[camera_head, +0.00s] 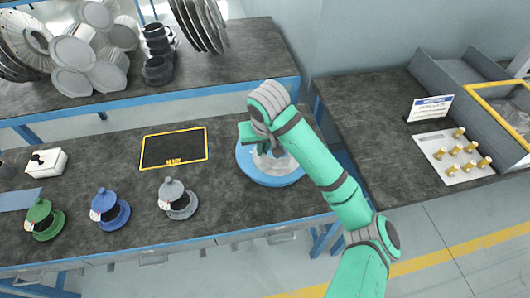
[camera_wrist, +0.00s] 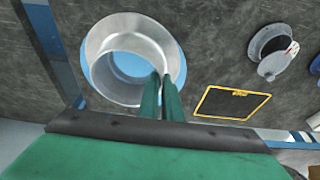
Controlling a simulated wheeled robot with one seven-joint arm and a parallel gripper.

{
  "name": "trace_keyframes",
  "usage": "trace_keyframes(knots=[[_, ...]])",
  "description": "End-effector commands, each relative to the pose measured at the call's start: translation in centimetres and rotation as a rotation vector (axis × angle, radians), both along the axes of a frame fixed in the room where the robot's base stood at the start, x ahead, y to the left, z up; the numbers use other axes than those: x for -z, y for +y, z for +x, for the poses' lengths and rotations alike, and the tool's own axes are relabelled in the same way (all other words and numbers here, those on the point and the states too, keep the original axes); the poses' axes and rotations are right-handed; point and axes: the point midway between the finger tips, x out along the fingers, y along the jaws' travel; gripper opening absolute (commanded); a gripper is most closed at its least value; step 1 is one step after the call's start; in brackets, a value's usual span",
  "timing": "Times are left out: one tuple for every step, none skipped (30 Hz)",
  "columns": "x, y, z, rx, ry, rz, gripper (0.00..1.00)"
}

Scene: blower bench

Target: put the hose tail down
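The hose tail (camera_wrist: 112,80) is a silvery metal ring with a short open tube. In the wrist view it lies over a round blue disc (camera_wrist: 179,65), and blue shows through its opening. In the head view, the disc (camera_head: 265,180) sits on the bench and the hose tail (camera_head: 268,162) is partly hidden by my arm. My gripper (camera_wrist: 161,78) has its two green fingers close together at the tube's edge, apparently pinching its wall. I cannot tell whether the hose tail touches the disc or is held just above it.
A yellow-framed black mat (camera_head: 174,148) lies left of the disc. Green (camera_head: 43,218), blue (camera_head: 108,210) and grey (camera_head: 175,198) flanged fittings stand along the front edge. A white box (camera_head: 46,162) is farther left. A side bench at right holds a plate with brass pegs (camera_head: 455,158).

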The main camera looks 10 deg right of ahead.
Motion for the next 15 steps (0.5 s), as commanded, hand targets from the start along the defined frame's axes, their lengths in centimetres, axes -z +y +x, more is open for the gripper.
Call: trace_keyframes(knots=[[0.8,-0.5,0.8,0.003,0.003,0.0,0.0],[1.4,-0.7,1.1,0.004,0.003,-0.001,0.0],[2.1,-0.9,1.6,0.005,0.003,0.0,0.0],[2.5,-1.1,2.0,0.004,0.001,-0.001,0.0],[3.0,-1.2,2.4,0.003,0.002,-0.001,0.0],[3.5,-1.3,2.8,0.002,0.001,-0.001,0.0],[3.8,-1.4,3.1,0.002,0.001,-0.001,0.0],[4.1,-1.4,3.3,0.002,0.0,-0.002,0.0],[4.4,-1.4,3.6,0.0,0.0,-0.001,0.0],[4.6,-1.5,3.7,0.0,0.0,-0.001,0.0],[4.8,-1.5,3.9,-0.001,-0.001,0.0,0.0],[4.9,-1.5,4.0,-0.001,-0.002,0.0,0.0],[5.0,-1.5,4.1,-0.002,-0.002,-0.001,0.0],[5.2,-1.6,4.2,-0.002,-0.001,-0.001,0.0],[5.6,-1.7,4.5,-0.002,0.0,-0.001,0.0]])
